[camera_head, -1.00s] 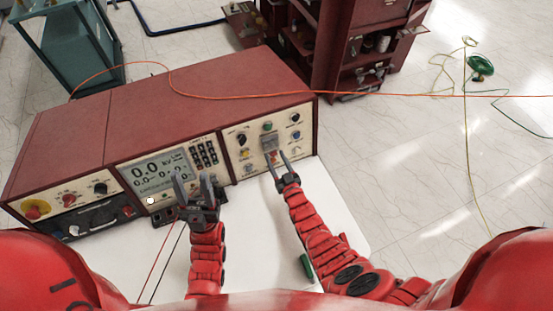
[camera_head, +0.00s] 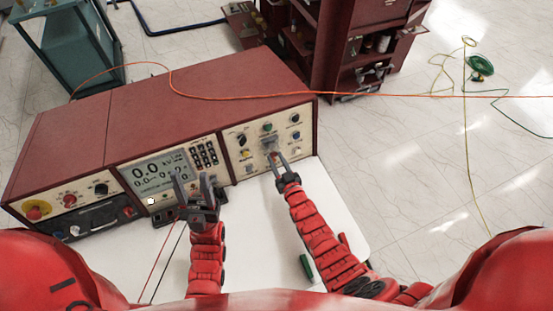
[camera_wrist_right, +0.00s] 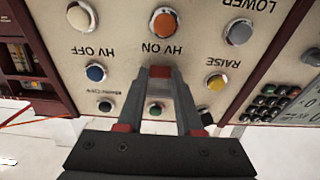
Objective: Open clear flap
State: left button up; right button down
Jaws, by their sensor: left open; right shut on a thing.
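My right gripper (camera_head: 276,157) is at the right part of the instrument's front panel. In the right wrist view its fingers (camera_wrist_right: 160,72) come together just below the orange HV ON button (camera_wrist_right: 163,22). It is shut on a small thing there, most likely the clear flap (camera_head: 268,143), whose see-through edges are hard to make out. In the head view the flap shows as a pale greyish patch just above the fingertips. My left gripper (camera_head: 187,180) is open and empty in front of the display (camera_head: 157,170), apart from the panel.
The maroon instrument (camera_head: 200,90) stands on a white table (camera_head: 250,240). Knobs and buttons surround the right gripper, including a blue HV OFF button (camera_wrist_right: 96,72) and a yellow RAISE button (camera_wrist_right: 216,82). An orange cable (camera_head: 240,97) crosses the instrument's top. A green object (camera_head: 306,267) lies near the right arm.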

jog(key=shift+s+d+r+g+h+p, duration=0.1)
jog(key=shift+s+r+g+h+p, duration=0.35)
jog(key=shift+g, duration=0.3)
jog(key=shift+s+d+r+g+h+p, duration=0.15)
jog(key=shift+r+g+h+p, duration=0.1)
jog(key=shift+r+g, duration=0.4)
jog(key=shift+s+r+g+h, duration=0.15)
jog(key=shift+r+g+h, duration=0.2)
jog(key=shift+g, duration=0.55)
jog(key=g+h+b, duration=0.4)
jog(key=g+b, duration=0.2)
jog(key=g, duration=0.4)
send_near(272, 153)
jog(key=s+d, duration=0.1)
jog(key=s, duration=0.1)
jog(key=shift+w+r+g+h+b, duration=0.2)
jog(key=shift+g+h+b, duration=0.25)
jog(key=shift+g+b, duration=0.5)
jog(key=shift+w+a+g, duration=0.1)
jog(key=shift+g, duration=0.15)
jog(key=c, duration=0.6)
grip_release()
jog(key=shift+o, duration=0.2)
